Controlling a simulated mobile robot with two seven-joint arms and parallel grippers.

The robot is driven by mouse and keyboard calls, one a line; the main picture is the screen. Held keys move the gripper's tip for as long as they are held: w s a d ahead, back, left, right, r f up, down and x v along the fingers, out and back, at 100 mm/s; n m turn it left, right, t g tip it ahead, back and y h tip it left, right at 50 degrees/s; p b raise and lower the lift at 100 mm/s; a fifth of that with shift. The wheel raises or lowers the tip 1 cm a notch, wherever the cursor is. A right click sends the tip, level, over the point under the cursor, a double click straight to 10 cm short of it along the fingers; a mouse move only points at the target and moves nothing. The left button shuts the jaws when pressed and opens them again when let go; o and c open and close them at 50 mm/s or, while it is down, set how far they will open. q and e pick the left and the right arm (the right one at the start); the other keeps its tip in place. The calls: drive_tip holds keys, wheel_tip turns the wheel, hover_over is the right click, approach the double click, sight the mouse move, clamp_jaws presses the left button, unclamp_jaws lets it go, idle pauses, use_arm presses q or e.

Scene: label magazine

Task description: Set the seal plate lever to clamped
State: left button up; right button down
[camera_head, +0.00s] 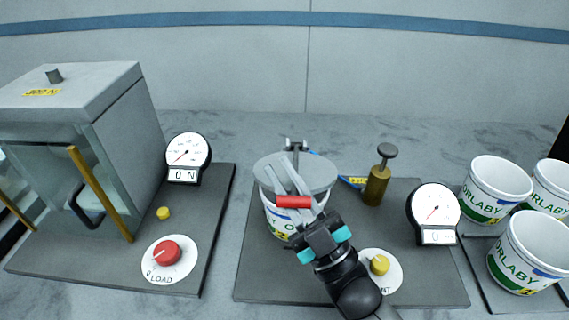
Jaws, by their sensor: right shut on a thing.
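The grey round seal plate (322,172) lies over the top of a white tub (272,218) with green print, on the middle dark base. The lever's red grip (293,202) shows just in front of the plate. My right gripper (304,214), black with teal parts, reaches up from the bottom and is shut on the red grip. The gripper and arm hide part of the tub and the plate. A metal bracket (296,146) stands behind the plate. My left gripper is not in view.
A brass hand pump (377,185), a round gauge (435,207) and a yellow knob (379,265) stand right of the tub. Several white tubs (498,180) are at the far right. A glass-walled grey chamber (110,85), a gauge (188,152) and a red load knob (166,252) are at left.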

drive_tip(key=shift+s+a+f+b, duration=0.1)
drive_tip(key=shift+s+f+b, duration=0.2)
drive_tip(key=shift+f, duration=0.45)
drive_tip(key=shift+s+a+f+b, duration=0.15)
drive_tip(key=shift+s+f, duration=0.15)
drive_tip(key=shift+f, duration=0.45)
drive_tip(key=c, duration=1.2)
unclamp_jaws()
drive_tip(key=shift+o, duration=1.4)
drive_tip(key=shift+s+r, duration=0.15)
drive_tip(key=shift+s, duration=0.1)
drive_tip(key=shift+y, duration=0.3)
drive_tip(key=shift+r, duration=0.1)
drive_tip(key=shift+d, duration=0.1)
